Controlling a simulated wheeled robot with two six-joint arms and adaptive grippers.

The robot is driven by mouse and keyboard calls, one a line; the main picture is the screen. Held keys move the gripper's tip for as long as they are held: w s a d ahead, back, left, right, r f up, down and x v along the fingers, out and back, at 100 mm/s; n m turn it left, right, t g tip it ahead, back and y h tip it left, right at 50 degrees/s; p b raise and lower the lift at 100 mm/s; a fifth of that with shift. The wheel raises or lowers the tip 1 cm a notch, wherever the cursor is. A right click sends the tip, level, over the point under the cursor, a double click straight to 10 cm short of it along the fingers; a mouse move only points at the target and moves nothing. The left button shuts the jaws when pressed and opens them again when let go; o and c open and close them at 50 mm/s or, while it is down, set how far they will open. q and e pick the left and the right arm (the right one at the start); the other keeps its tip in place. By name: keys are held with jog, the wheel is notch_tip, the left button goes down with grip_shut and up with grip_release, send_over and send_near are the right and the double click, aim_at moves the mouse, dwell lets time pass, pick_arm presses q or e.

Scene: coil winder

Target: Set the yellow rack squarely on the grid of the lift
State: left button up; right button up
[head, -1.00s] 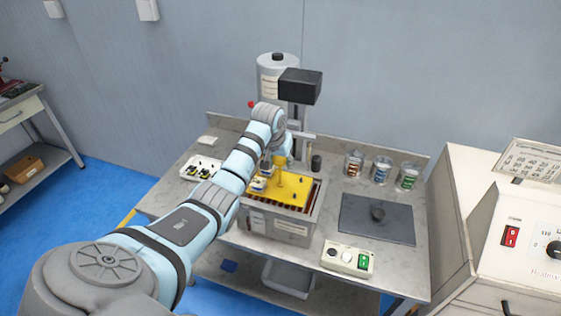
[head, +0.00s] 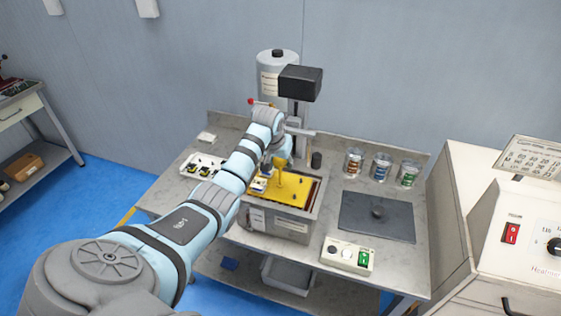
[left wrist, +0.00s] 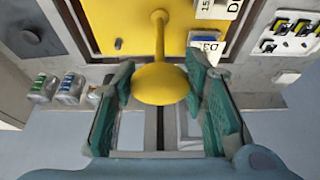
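The yellow rack (head: 297,192) is a flat plate with an upright handle. In the left wrist view the green finger pads (left wrist: 160,88) close on both sides of the handle's round yellow knob (left wrist: 160,84). White labelled pieces (left wrist: 206,46) sit on the plate (left wrist: 110,25). My right gripper is out of view.
The lift's column with a black head (head: 300,84) stands behind the tank. A white tray of small parts (head: 201,166) is at left. Several jars (head: 381,169), a dark plate (head: 377,218) and a button box (head: 346,256) are at right.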

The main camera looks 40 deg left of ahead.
pick_arm(q)
jog(key=o, duration=0.4)
jog(key=v, duration=1.2)
